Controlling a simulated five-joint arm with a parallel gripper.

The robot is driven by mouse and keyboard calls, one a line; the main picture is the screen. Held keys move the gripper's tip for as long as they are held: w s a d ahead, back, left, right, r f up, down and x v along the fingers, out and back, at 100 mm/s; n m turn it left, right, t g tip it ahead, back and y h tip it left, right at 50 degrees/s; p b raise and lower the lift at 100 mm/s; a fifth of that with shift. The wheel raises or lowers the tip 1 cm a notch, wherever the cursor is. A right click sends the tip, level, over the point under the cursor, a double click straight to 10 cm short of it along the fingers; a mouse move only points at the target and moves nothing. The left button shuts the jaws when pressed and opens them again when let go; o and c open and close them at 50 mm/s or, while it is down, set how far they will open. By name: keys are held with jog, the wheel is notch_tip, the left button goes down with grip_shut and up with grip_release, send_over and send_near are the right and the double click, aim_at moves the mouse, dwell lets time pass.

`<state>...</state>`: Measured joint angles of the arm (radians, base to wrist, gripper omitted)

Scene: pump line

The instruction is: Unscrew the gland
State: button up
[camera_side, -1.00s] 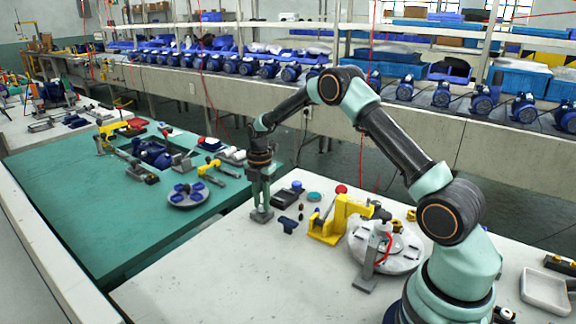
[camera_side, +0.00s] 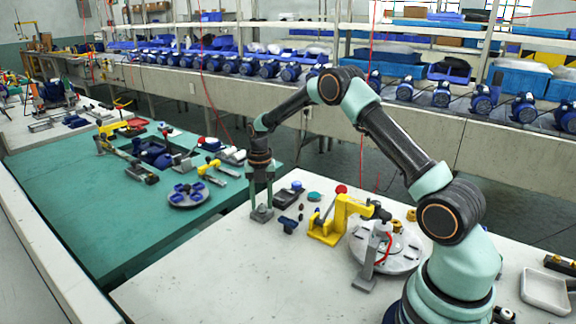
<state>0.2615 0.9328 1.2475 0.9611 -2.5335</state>
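My gripper (camera_side: 262,204) points straight down over a small grey block-like fixture (camera_side: 262,215) at the left edge of the white table. Its two pale green fingers reach down to the top of the fixture. The gland is not clearly seen; whatever sits between the fingertips is too small and hidden to make out. I cannot tell if the fingers are closed on something there.
A dark blue part (camera_side: 289,225) and a dark tray (camera_side: 286,198) lie just right of the fixture. A yellow clamp (camera_side: 338,220) and a round grey plate (camera_side: 405,262) stand further right. The green mat (camera_side: 90,220) lies left. The white table's front is clear.

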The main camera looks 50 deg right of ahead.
jog(key=shift+r, duration=2.25)
